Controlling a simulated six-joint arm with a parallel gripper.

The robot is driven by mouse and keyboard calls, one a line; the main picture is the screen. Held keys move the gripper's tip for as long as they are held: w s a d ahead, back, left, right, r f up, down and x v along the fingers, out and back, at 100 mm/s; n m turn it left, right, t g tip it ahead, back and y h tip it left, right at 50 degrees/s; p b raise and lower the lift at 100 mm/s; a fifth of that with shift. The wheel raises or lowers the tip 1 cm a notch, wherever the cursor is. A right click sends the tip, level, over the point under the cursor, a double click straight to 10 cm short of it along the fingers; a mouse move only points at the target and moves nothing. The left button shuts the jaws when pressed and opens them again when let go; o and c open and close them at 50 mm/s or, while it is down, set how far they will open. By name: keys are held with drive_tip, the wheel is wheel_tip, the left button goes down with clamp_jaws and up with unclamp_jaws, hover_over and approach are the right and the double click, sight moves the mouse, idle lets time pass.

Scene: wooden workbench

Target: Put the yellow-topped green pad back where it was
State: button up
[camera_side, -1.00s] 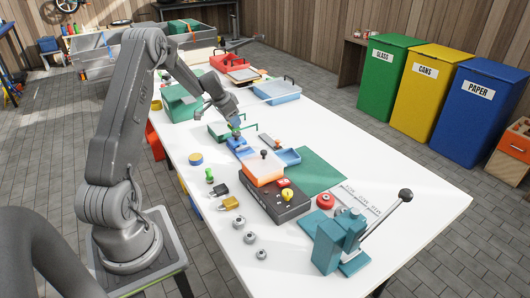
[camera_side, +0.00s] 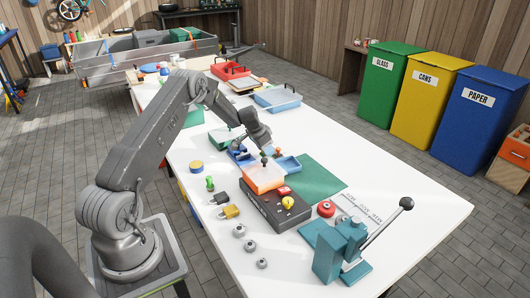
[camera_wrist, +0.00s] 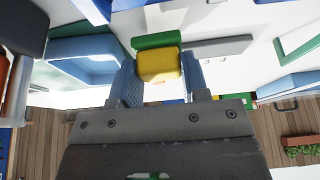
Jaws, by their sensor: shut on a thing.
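The yellow-topped green pad (camera_wrist: 158,64) is between my two blue-grey fingers in the wrist view, its yellow part nearer me and its green part beyond. My gripper (camera_wrist: 161,80) is shut on it. In the side view my gripper (camera_side: 267,146) hangs over the middle of the bench, just behind the orange block with the black knob (camera_side: 264,178). The pad is too small and covered to make out there. I cannot tell whether it touches anything below.
A blue tray (camera_side: 287,164) lies close to my gripper, with a green mat (camera_side: 322,181) to its right. A dark control box (camera_side: 282,212), padlocks (camera_side: 230,211) and a teal lever press (camera_side: 335,245) stand nearer.

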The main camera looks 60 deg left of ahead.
drive_tip(key=shift+f, duration=0.8)
drive_tip(key=shift+f, duration=0.1)
drive_tip(key=o, duration=0.5)
drive_tip(key=shift+f, duration=0.1)
drive_tip(key=shift+o, duration=0.2)
